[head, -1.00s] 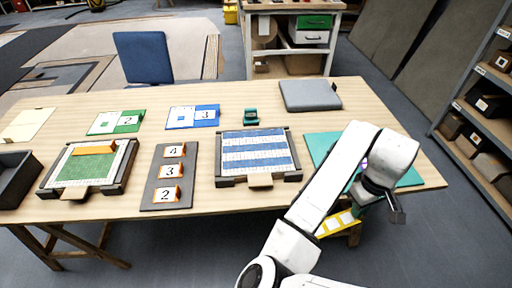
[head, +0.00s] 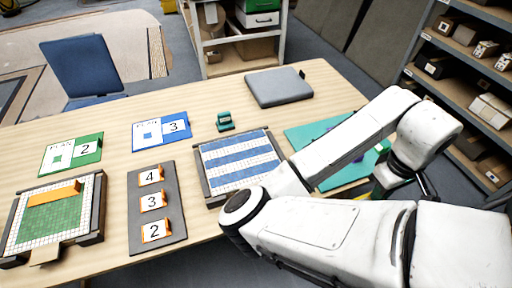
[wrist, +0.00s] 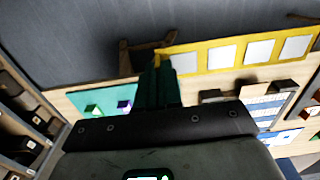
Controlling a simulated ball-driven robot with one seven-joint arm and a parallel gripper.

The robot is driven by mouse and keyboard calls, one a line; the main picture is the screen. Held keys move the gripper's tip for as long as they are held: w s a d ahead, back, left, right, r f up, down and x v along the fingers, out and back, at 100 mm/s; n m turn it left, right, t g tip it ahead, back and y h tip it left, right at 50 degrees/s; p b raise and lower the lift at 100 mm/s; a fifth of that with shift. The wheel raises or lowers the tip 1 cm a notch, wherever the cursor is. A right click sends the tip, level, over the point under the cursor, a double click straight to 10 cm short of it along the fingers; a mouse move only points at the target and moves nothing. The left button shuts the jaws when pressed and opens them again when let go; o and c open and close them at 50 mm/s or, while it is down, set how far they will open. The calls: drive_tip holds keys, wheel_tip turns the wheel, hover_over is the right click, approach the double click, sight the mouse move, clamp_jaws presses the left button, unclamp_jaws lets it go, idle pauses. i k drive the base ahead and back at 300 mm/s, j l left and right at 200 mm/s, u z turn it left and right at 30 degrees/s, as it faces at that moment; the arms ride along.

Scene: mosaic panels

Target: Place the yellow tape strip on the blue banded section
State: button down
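The yellow tape strip (wrist: 235,54), with white squares along it, shows in the wrist view. My gripper (wrist: 160,75) has its green fingers closed at one end of the strip, which sticks out to the right. In the head view my forearm hides most of the gripper and the strip. The blue banded section (head: 240,160) is a framed panel with blue and white stripes, lying on the table left of my arm. Its stripes also show at the right of the wrist view (wrist: 262,112), apart from the strip.
A teal mat (head: 310,138) lies beside the panel, under my arm. A grey board (head: 145,228) with numbered orange tags and a green panel (head: 55,212) lie to the left. A grey pad (head: 278,88) and small teal object (head: 225,121) are behind. Shelves (head: 470,95) stand at right.

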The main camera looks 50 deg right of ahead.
sight(236, 147)
drive_tip(key=i, duration=1)
